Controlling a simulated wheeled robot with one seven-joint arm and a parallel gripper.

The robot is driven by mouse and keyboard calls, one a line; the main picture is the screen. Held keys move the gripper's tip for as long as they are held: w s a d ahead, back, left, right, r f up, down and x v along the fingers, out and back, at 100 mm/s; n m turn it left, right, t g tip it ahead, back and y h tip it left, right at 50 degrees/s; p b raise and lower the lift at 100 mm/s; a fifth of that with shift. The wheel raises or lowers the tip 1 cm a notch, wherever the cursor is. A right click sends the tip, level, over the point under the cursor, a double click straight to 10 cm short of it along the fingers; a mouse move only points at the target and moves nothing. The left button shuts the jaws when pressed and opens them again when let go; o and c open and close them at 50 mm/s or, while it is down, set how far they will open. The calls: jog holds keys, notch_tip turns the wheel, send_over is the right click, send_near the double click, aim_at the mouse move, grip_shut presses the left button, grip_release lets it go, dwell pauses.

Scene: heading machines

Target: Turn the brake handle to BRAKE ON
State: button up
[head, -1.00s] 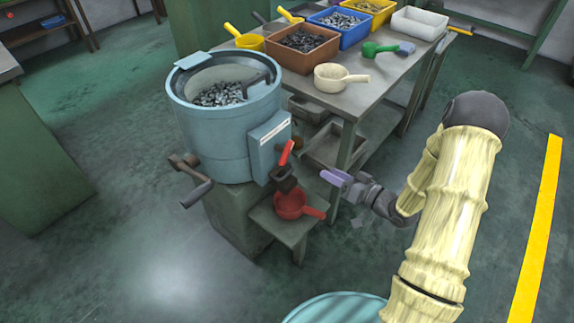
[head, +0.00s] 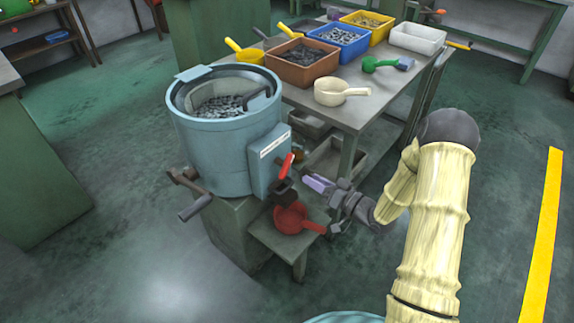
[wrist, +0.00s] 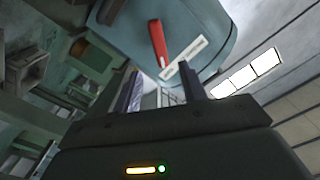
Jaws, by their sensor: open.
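The brake handle appears to be the red lever (head: 286,166) on a dark bracket (head: 284,189) at the front of the blue drum machine (head: 225,150). It leans up and to the right in the head view. In the wrist view the red lever (wrist: 157,42) stands beyond the fingers, beside a pale label strip (wrist: 184,58). My gripper (head: 317,184) is open, to the right of the lever and slightly lower, apart from it. In the wrist view nothing is between the fingers of my gripper (wrist: 164,88). Any BRAKE ON marking is too small to read.
A red scoop (head: 292,219) lies on the low stand (head: 262,232) just below my gripper. A crank (head: 190,198) sticks out at the machine's left. A workbench (head: 375,110) with bins and scoops stands behind. The floor at front left is clear.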

aim_at(290, 166)
jog(key=x, duration=1.1)
jog(key=shift+d+b, duration=0.1)
jog(key=shift+b, duration=0.3)
jog(key=shift+c, duration=0.4)
grip_shut()
